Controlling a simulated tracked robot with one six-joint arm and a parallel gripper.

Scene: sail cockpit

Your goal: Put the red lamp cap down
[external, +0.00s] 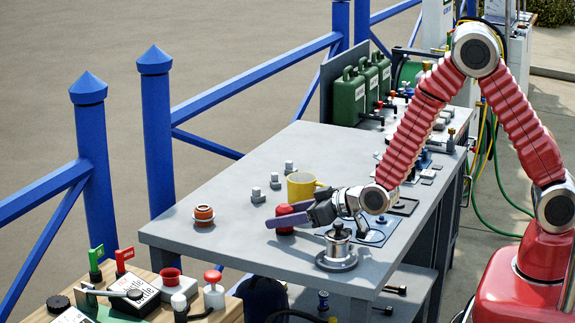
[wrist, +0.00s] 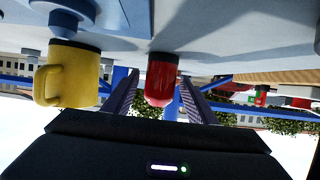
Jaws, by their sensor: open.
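The red lamp cap (external: 283,209) is on the grey table (external: 245,165), left of the yellow mug. In the wrist view, which is upside down, the red cap (wrist: 161,82) shows with a dark band at its table end and looks upright on the table. My gripper (external: 293,212) is open around the cap, low over the table. In the wrist view one finger is on each side of it, with gaps visible between the cap and the fingers. Part of the cap is hidden behind a finger in the external view.
The yellow mug (external: 301,186) stands close beside my gripper. A metal fitting on a round base (external: 338,249) stands in front of it. Several small grey pegs (external: 275,181) and an orange-ringed piece (external: 204,214) are at left. Green canisters (external: 348,97) stand at the back.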

